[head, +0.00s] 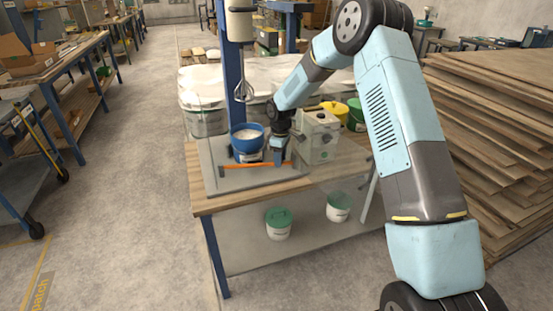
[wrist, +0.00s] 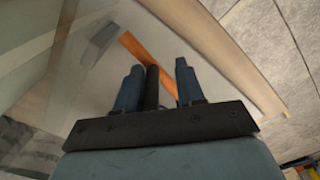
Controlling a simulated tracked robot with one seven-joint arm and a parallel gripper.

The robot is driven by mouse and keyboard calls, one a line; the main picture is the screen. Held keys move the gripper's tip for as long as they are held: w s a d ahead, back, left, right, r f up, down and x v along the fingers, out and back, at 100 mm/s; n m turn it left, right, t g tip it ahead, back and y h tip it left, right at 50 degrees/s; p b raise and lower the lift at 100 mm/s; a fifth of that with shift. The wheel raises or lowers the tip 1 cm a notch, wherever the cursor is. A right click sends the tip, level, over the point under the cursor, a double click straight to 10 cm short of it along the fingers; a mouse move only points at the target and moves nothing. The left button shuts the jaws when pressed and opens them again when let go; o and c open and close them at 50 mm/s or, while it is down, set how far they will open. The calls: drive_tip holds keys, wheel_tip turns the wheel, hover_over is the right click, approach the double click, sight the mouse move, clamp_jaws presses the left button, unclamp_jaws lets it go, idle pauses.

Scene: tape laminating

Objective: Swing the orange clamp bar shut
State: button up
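The orange clamp bar (head: 246,166) lies low across the front of the grey base plate (head: 212,178), in front of a blue bowl (head: 247,142) with pale contents. My gripper (head: 279,160) points down at the bar's right end. In the wrist view the bar (wrist: 146,53) runs diagonally behind my fingers. My gripper's two blue fingers (wrist: 158,78) stand apart, with an upright black post (wrist: 151,88) between them. The post is close beside the left finger, with a clear gap to the right finger; whether it touches the left finger I cannot tell.
A whisk (head: 243,91) hangs from a mixer head above the bowl. A pale box-shaped machine (head: 319,138) stands close right of my gripper. Yellow and green buckets (head: 355,114) are behind it. The wooden bench edge (head: 240,200) is in front; stacked boards (head: 490,130) are at right.

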wheel_tip(320, 180, up, 14)
drive_tip(key=shift+f, duration=0.2)
idle(0.4)
